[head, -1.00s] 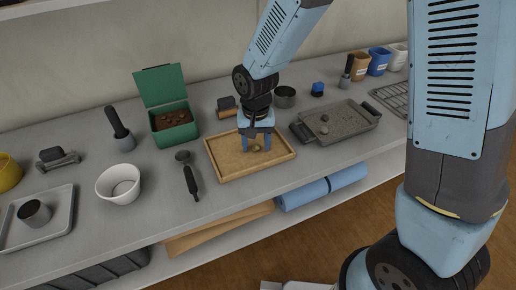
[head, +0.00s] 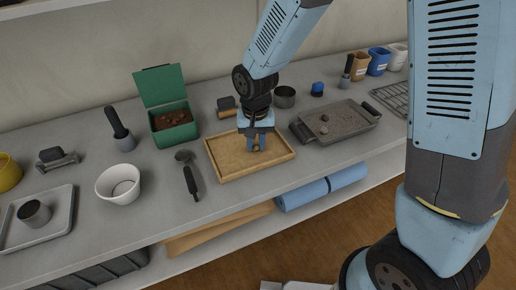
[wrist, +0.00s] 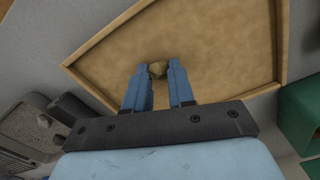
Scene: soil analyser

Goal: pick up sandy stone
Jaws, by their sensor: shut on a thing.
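The sandy stone (wrist: 157,69) is a small tan lump between the tips of my gripper (wrist: 162,72) in the wrist view. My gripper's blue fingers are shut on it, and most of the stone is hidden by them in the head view. My gripper (head: 256,148) points down into the shallow wooden tray (head: 227,172), over its middle. The tray has a sandy-coloured floor and also fills much of the wrist view (wrist: 225,75). I cannot tell whether the stone touches the tray floor.
A grey tray (head: 350,125) with small stones stands to the right. A green box (head: 172,107) of dark soil stands behind left. A trowel-like scoop (head: 190,180) and a white bowl (head: 118,184) lie left of the wooden tray. The counter's front edge runs close before the tray.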

